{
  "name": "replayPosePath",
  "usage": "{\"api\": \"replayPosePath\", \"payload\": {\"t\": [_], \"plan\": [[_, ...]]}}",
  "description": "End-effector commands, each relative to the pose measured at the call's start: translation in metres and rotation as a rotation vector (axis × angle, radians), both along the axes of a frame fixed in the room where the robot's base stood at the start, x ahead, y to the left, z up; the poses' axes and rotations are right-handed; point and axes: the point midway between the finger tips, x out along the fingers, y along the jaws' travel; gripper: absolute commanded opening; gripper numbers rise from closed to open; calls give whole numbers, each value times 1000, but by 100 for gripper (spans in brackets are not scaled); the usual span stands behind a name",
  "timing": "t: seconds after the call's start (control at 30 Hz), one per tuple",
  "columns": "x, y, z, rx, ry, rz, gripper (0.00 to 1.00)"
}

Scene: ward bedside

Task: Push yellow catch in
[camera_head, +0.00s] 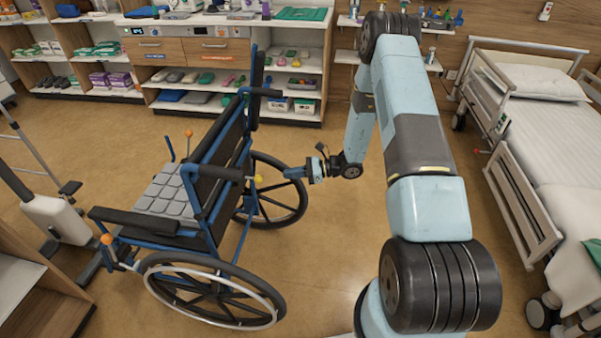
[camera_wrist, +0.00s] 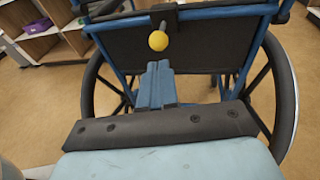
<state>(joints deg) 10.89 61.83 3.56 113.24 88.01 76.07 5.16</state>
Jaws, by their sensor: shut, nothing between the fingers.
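The yellow catch (camera_head: 258,179) is a small ball on a short stem at the back of the wheelchair (camera_head: 222,165). It also shows in the wrist view (camera_wrist: 158,41), in front of the dark backrest (camera_wrist: 205,45). My gripper (camera_head: 287,173) is behind the wheelchair, to the right of the yellow catch, with a small gap between them in the head view. In the wrist view my blue fingers (camera_wrist: 158,66) are shut and empty, and point at the backrest just below the ball. Nothing hides the ball.
The wheelchair's large wheels (camera_head: 215,291) stand on both sides. Orange knobs (camera_head: 107,239) show on the chair. A bed (camera_head: 545,130) stands at the right, and stocked shelves (camera_head: 310,60) line the back. The floor behind the chair is clear.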

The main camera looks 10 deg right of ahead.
Motion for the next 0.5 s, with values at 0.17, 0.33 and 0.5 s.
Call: {"api": "replayPosePath", "payload": {"t": [0.17, 0.33, 0.5], "plan": [[4, 32, -7, -1, 1, 3, 0], [8, 54, -11, -1, 0, 2, 0], [10, 67, -13, -1, -1, 1, 0]]}}
